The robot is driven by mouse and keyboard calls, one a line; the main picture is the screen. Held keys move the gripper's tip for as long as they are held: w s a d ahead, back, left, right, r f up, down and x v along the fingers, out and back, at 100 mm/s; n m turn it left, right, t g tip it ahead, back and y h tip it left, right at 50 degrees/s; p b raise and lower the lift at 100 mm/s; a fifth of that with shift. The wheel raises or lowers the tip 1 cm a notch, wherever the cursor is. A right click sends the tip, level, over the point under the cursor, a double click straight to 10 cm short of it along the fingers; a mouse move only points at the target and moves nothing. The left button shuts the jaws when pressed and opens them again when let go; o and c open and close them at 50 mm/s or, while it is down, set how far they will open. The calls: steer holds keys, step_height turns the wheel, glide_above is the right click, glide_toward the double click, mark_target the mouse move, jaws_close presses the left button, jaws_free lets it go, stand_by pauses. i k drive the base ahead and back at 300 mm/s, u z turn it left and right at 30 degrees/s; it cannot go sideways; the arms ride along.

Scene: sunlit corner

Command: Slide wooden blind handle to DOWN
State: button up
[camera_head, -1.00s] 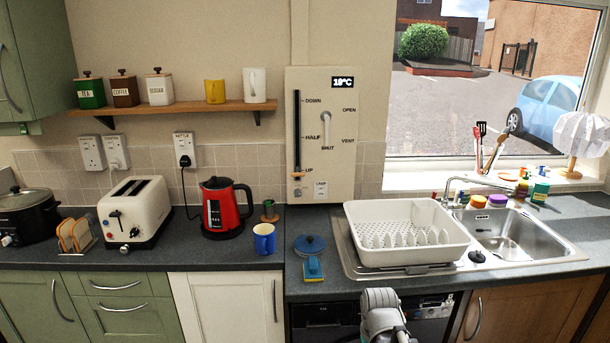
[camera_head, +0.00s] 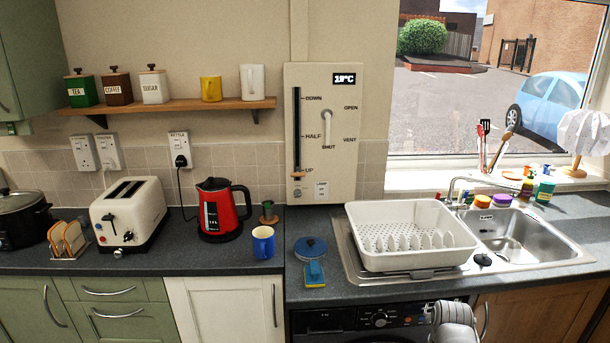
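The wooden blind handle (camera_head: 297,176) is a small light-brown bar across the lower end of a dark vertical slot (camera_head: 297,125). The handle is level with the UP label, below HALF and DOWN. The slot is in a cream wall panel (camera_head: 341,165) above the counter, left of the window. The panel also has a white lever (camera_head: 326,125) by the OPEN, VENT and SHUT labels, and a display reading about 19°C. A grey part of my arm shows at the bottom edge, right of centre. My gripper is not in view, and nothing touches the handle.
A red kettle (camera_head: 220,208), blue mug (camera_head: 263,242) and blue round-topped object (camera_head: 309,247) with a brush stand on the counter below the panel. A white dish rack (camera_head: 408,258) is to the right, beside the sink (camera_head: 525,243). The space before the panel is clear.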

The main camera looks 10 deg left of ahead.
mark_target(297, 173)
steer(key=k, duration=1.25)
steer(key=u, duration=0.65)
steer(key=i, duration=1.05)
steer(key=z, duration=0.05)
